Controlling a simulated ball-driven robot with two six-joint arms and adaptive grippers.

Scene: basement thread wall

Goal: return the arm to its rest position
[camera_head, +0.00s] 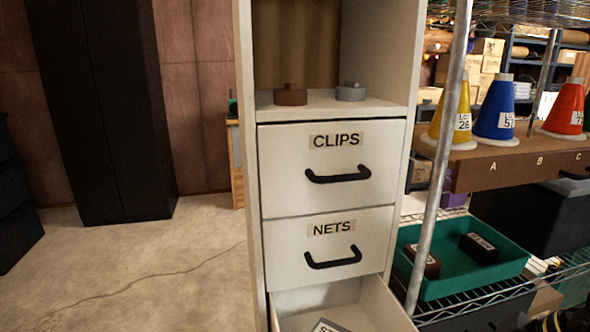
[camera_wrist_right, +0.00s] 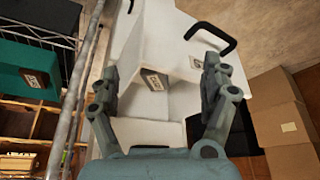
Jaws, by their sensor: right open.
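My right gripper (camera_wrist_right: 161,68) shows in the right wrist view with its two fingers spread wide and nothing between the tips. Beyond them is the pulled-out bottom drawer (camera_wrist_right: 170,45), with a small labelled block (camera_wrist_right: 153,79) inside. A black handle (camera_wrist_right: 212,40) shows near the right finger. In the head view the open drawer (camera_head: 350,292) is at the bottom of the white cabinet (camera_head: 249,180), and part of a labelled thing (camera_head: 328,326) shows in it. Neither gripper shows in the head view, and my left gripper is in neither view.
Closed drawers marked CLIPS (camera_head: 285,160) and NETS (camera_head: 290,250) are above. A wire rack post (camera_head: 437,160) and green tray (camera_head: 440,285) stand close on the right. Cardboard boxes (camera_wrist_right: 280,110) are right in the wrist view. Bare floor (camera_head: 150,270) lies left.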

